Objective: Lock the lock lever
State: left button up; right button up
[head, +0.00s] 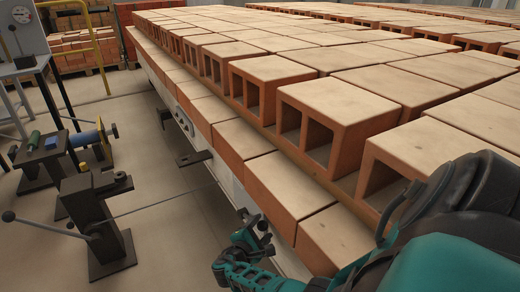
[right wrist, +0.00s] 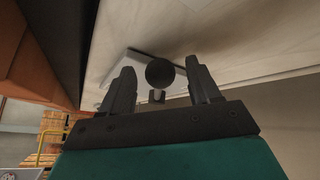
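A round black knob (right wrist: 160,72) on a short pale stem shows in the right wrist view; I take it to be the lock lever's knob. It stands out from a pale plate (right wrist: 124,66). My right gripper (right wrist: 160,66) is open, with one finger on each side of the knob in the picture. Clear gaps show on both sides, and I cannot tell how deep the knob sits between the fingers. In the head view my right gripper (head: 254,226) is low beside the brick stack's side, and the knob cannot be made out there. My left gripper is not in view.
Rows of hollow bricks (head: 327,102) lie on a long support, close to my right arm. A dark bracket (head: 195,158) juts from its side. A black floor stand with a lever (head: 88,212) is at the left.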

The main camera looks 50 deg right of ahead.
jog(key=c, duration=0.9)
grip_shut()
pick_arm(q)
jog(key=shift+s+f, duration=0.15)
